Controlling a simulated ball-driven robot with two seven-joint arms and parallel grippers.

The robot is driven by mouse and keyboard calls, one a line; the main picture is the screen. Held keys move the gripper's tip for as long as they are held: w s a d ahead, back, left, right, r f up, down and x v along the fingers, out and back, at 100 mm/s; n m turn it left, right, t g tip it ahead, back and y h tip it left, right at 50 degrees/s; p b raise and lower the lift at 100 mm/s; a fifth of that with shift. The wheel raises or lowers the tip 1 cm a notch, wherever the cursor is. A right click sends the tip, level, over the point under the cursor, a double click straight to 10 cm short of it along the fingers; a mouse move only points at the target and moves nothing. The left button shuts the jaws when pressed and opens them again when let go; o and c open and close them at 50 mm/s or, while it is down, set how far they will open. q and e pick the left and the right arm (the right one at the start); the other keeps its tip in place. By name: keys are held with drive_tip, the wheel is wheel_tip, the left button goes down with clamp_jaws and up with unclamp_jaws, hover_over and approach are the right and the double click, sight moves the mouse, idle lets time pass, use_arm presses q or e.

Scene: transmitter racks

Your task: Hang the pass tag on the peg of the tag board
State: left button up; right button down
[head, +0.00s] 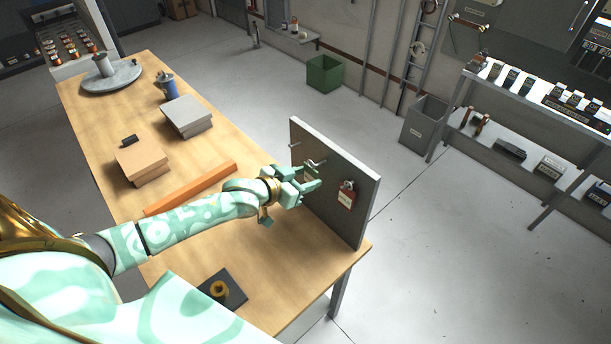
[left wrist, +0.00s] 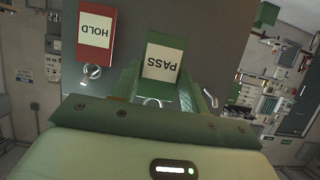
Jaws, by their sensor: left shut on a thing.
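The pass tag (left wrist: 162,62) is green with a pale PASS label, upside down in the left wrist view. My left gripper (head: 312,181) is shut on it, close to the face of the grey tag board (head: 359,221). In the head view the tag is mostly hidden by my fingers. A metal peg (head: 316,162) sticks out of the board by my gripper. I cannot tell whether the tag touches that peg. A red HOLD tag (head: 346,196) hangs on the board to the right of my gripper; it also shows in the left wrist view (left wrist: 95,32). My right gripper is out of view.
The board stands upright at the right edge of the wooden table (head: 300,285). An orange bar (head: 192,187), boxes (head: 188,116) and a blue mug (head: 166,88) lie beyond my arm. A dark plate with a brass ring (head: 220,289) lies in front.

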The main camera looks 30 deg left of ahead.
use_arm(q)
drive_tip(key=shift+s+a+p, duration=0.25)
drive_tip(key=shift+s+p, duration=0.15)
drive_tip(key=shift+s, duration=0.35)
drive_tip(key=shift+s+a+p, duration=0.2)
drive_tip(key=shift+s+p, duration=0.25)
drive_tip(key=shift+s, duration=0.25)
drive_tip(key=shift+s+a+p, duration=0.25)
drive_tip(key=shift+s+p, duration=0.15)
drive_tip(key=shift+s, duration=0.35)
drive_tip(key=shift+f, duration=0.1)
drive_tip(key=s+a+f+b, duration=0.1)
drive_tip(key=a+f+b, duration=0.3)
drive_tip(key=a+b, duration=0.5)
drive_tip(key=w+r+b, duration=0.3)
drive_tip(key=w+b, duration=0.1)
drive_tip(key=w, duration=0.2)
drive_tip(key=shift+d+r, duration=0.15)
drive_tip(key=shift+d, duration=0.15)
